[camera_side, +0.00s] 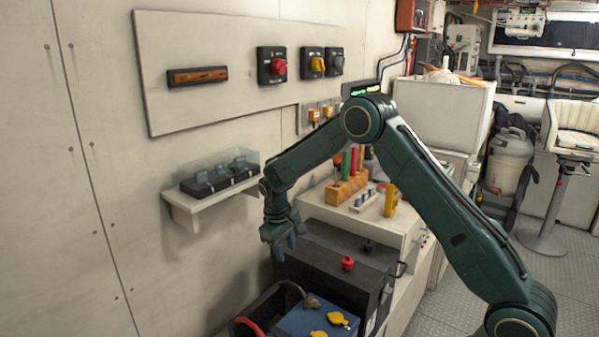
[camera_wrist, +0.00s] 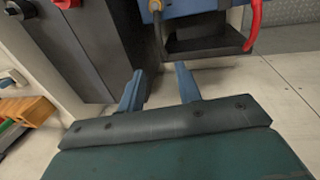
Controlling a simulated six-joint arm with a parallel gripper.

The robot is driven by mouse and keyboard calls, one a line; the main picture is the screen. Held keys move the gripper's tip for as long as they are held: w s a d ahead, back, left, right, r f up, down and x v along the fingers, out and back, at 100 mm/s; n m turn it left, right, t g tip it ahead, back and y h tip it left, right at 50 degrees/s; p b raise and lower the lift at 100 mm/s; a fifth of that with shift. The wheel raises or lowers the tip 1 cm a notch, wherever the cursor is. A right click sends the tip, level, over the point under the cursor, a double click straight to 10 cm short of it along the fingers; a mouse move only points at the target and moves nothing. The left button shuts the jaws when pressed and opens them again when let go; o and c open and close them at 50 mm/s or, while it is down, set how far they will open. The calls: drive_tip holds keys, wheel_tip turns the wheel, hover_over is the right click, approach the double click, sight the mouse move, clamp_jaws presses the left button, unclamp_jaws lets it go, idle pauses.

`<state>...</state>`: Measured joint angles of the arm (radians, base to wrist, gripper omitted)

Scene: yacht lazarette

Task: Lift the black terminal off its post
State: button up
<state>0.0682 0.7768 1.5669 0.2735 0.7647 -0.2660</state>
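The black terminal (camera_side: 311,301) is a small dark clamp with a cable, sitting on the back corner of the blue battery (camera_side: 300,322) in the side view. In the wrist view the clamp (camera_wrist: 155,6) is at the top edge, its dark cable hanging down the battery (camera_wrist: 193,8). The post under it is hidden. My gripper (camera_side: 283,246) is above and to the left of the dark box, up and back from the terminal. In the wrist view my gripper's two blue fingers (camera_wrist: 160,84) are spread with nothing between them.
A dark box (camera_side: 335,265) with a red knob (camera_side: 347,263) and a black knob (camera_side: 368,246) stands behind the battery. A red cable (camera_side: 249,325) loops at the battery's left. A wall shelf (camera_side: 193,205) holds dark parts near my wrist.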

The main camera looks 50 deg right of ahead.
sight(292, 283)
drive_tip(key=d+f, duration=0.1)
drive_tip(key=f, duration=0.7)
drive_tip(key=d+f, duration=0.1)
drive_tip(key=f, duration=0.4)
drive_tip(key=shift+d, duration=0.3)
clamp_jaws()
